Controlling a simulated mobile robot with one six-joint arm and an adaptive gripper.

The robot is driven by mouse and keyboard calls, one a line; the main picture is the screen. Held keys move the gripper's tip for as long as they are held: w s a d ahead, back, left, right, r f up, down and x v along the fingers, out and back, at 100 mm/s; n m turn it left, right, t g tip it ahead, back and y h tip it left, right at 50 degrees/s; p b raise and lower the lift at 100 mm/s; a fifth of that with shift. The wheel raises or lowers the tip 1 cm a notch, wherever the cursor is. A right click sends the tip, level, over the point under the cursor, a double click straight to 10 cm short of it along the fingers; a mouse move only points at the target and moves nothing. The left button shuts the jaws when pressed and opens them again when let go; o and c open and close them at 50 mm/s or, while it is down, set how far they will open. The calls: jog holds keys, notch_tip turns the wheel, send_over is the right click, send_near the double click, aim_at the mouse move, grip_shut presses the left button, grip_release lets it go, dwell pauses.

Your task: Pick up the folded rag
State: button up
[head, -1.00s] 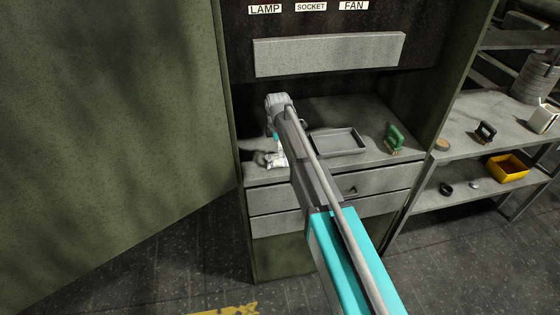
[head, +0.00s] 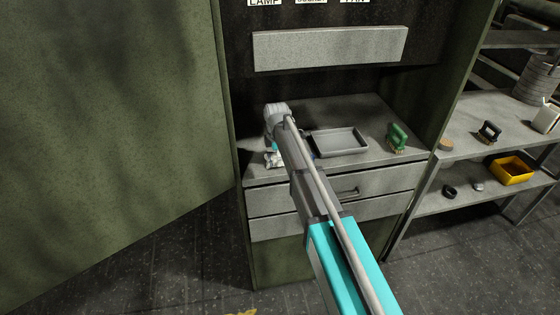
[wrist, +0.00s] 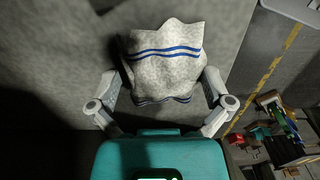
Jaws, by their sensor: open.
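The folded rag (wrist: 165,65) is pale grey-white with blue stripes and lies on the grey counter (wrist: 255,25) in the wrist view. My gripper (wrist: 165,92) is open, with one finger at each side of the rag's near part. I cannot tell whether the fingers touch it. In the head view, a small pale part of the rag (head: 271,160) shows at the left of the counter, beside my arm. My arm hides most of the rag and the fingers there.
A grey tray (head: 340,152) and a green-handled brush (head: 398,137) stand on the counter to the right. Drawers (head: 385,181) lie below it. A large green door panel (head: 110,110) fills the left. Shelves at right hold a yellow bin (head: 512,172).

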dwell(0.4)
jog(key=c, duration=1)
jog(key=shift+o, duration=0.2)
jog(key=shift+r, duration=0.1)
notch_tip(320, 180, up, 3)
jog(key=p, duration=0.2)
jog(key=shift+f+p, duration=0.2)
jog(key=shift+p, duration=0.2)
jog(key=s+d+r+p, duration=0.1)
jog(key=s+r+p, duration=0.9)
jog(key=s, duration=0.4)
jog(key=shift+d+r, duration=0.15)
jog(key=shift+d, duration=0.1)
